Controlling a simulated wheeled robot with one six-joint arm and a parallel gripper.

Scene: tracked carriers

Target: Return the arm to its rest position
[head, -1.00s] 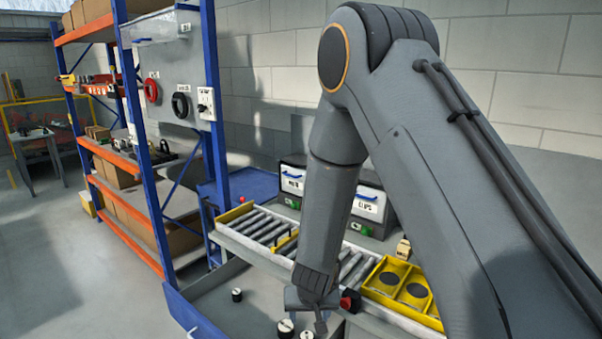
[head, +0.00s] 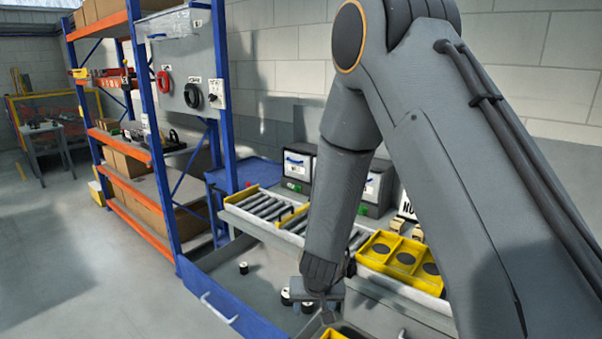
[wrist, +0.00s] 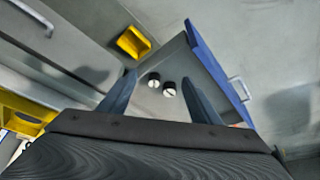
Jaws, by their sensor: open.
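My arm reaches across the right half of the head view, folded down at the elbow. My gripper (head: 322,312) hangs low over the open blue-fronted drawer (head: 232,318). In the wrist view my gripper (wrist: 162,88) has its two dark fingers spread wide with nothing held between them. Two black-and-white cylinders (wrist: 169,90) lie below, in the gap between the fingers. In the head view, cylinders (head: 286,297) sit beside and partly behind the gripper, and another cylinder (head: 243,268) stands farther back in the drawer.
A roller conveyor (head: 262,206) with a yellow tray (head: 375,246) runs behind the arm. Dark bins (head: 298,165) stand behind it. A blue-and-orange shelf rack (head: 150,160) is at left. A yellow container (wrist: 133,42) lies near the drawer.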

